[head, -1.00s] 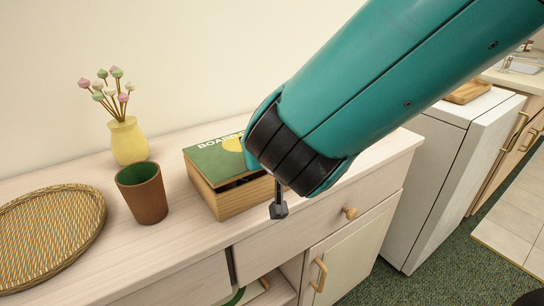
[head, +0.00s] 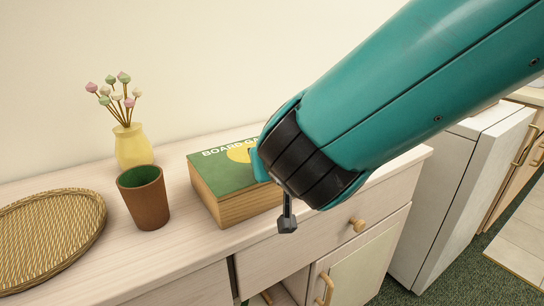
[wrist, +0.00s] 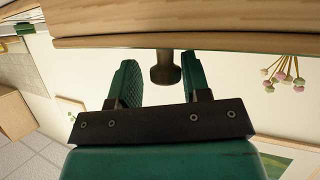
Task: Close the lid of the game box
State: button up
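The game box (head: 245,206) is a wooden box with a green lid (head: 222,174) marked with white lettering and a yellow shape. It stands on the pale sideboard. The lid lies flat on the visible walls, with no gap showing; its right end is hidden behind my arm.
A brown cup (head: 145,205) stands left of the box, with a yellow vase of flowers (head: 133,148) behind it. A woven tray (head: 45,235) lies at the far left. The sideboard (head: 190,245) has a drawer knob (head: 358,225) at the front right.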

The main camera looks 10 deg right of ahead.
jog(key=shift+s+a+f, duration=0.2)
jog(key=shift+s+f, duration=0.05)
jog(key=shift+f, duration=0.25)
jog(key=r+p+v, duration=0.1)
jog(key=v, duration=1.6)
jog(key=shift+d, duration=0.2)
jog(key=shift+r, duration=0.1)
